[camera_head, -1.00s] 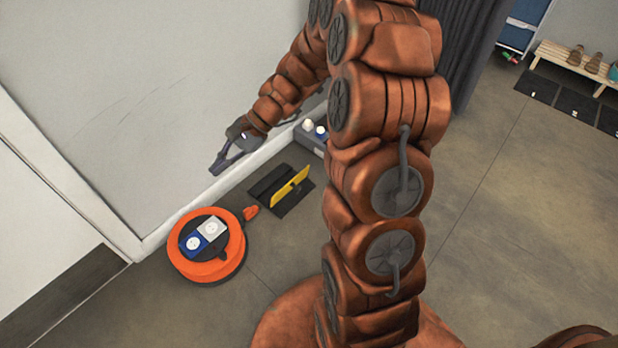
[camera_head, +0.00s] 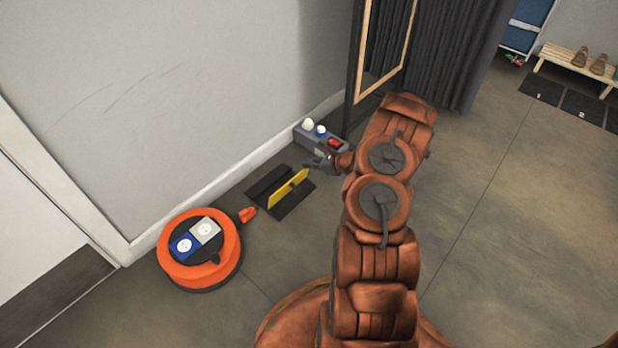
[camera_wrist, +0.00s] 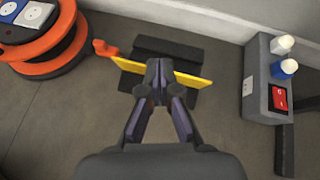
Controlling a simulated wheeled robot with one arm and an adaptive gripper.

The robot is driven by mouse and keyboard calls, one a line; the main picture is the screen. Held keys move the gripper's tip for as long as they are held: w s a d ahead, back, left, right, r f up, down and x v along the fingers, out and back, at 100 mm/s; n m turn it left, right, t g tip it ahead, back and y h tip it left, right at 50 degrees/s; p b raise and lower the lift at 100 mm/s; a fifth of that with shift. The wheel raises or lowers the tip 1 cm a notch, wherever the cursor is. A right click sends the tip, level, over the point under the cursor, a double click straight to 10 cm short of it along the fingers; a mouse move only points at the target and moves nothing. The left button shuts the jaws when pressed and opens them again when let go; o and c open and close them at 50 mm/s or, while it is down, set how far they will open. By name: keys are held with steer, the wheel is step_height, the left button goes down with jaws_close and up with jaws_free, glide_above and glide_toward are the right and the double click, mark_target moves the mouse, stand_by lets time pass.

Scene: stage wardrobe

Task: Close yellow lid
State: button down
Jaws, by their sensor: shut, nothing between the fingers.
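The yellow lid (camera_head: 288,189) stands raised, tilted up from a flat black base plate (camera_head: 262,186) on the floor by the wall. In the wrist view the yellow lid (camera_wrist: 190,79) crosses behind my fingertips, with dark base parts (camera_wrist: 170,52) on its far side. My gripper (camera_head: 312,172) is at the right end of the lid in the head view. In the wrist view my gripper (camera_wrist: 158,68) is shut and empty, its tips overlapping the lid. I cannot tell whether they touch it.
An orange cable reel (camera_head: 172,262) with sockets lies left of the base, its orange plug (camera_head: 247,214) close by. A grey box (camera_head: 312,138) with a red switch and white and blue plugs stands at the wall. Open floor (camera_head: 480,230) lies right.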

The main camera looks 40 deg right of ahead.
steer(key=s+d+f+m+h+b, duration=0.1)
steer(key=s+d+f+m, duration=0.1)
steer(key=d+f, duration=0.25)
steer(key=s+d+f+m+h, duration=0.1)
steer(key=s+d+f+h, duration=0.15)
steer(key=f, duration=0.25)
steer(key=b, duration=0.5)
glide_toward(303, 171)
step_height(303, 171, down, 5)
steer(key=w, duration=0.3)
steer(key=shift+w+a+r+m+y+b, duration=0.15)
steer(key=shift+w+m+y+b, duration=0.3)
steer(key=shift+w, duration=0.55)
steer(key=shift+w+r, duration=0.1)
steer(key=shift+w, duration=0.05)
steer(key=shift+a, duration=0.1)
steer(key=shift+r, duration=0.1)
steer(key=shift+w+r+p, duration=0.15)
steer(key=shift+w+p, duration=0.05)
steer(key=shift+p, duration=0.35)
steer(key=shift+w, duration=0.1)
